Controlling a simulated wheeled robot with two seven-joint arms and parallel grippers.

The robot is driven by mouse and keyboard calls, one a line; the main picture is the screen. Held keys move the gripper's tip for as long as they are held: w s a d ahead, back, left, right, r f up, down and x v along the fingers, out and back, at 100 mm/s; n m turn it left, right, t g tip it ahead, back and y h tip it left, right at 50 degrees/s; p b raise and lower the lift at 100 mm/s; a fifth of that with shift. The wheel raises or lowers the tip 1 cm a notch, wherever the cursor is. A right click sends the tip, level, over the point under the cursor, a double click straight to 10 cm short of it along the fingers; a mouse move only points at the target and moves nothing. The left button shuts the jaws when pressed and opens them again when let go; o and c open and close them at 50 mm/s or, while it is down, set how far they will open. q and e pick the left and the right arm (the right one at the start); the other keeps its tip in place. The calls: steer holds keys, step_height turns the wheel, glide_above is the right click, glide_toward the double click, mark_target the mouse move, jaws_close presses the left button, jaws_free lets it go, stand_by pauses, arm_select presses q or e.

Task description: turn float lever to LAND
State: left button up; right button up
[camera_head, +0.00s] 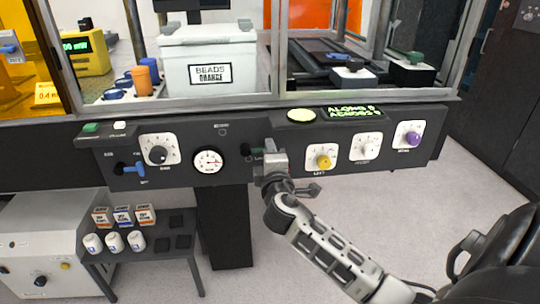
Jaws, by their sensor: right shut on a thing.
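My right gripper (271,165) is at the front of the dark control panel (310,167), just right of the round dial gauge. It is shut on a small lever, probably the float lever, which it mostly hides. A dark green end piece (247,150) shows just left of the fingers, with a small green label partly covered beside it. I cannot read the lever's position or a LAND mark. My left gripper is not in view.
Yellow (323,161), white (367,149) and purple (411,139) knobs are to the right. A black chair-like shape (500,250) stands at lower right.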

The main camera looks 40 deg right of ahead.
steer(key=o, duration=1)
steer(key=shift+f, duration=0.1)
steer(key=shift+s, duration=0.1)
steer(key=b+v, duration=0.1)
steer(key=v, duration=1.4)
steer(key=shift+s+a, duration=0.15)
steer(key=shift+s, duration=0.25)
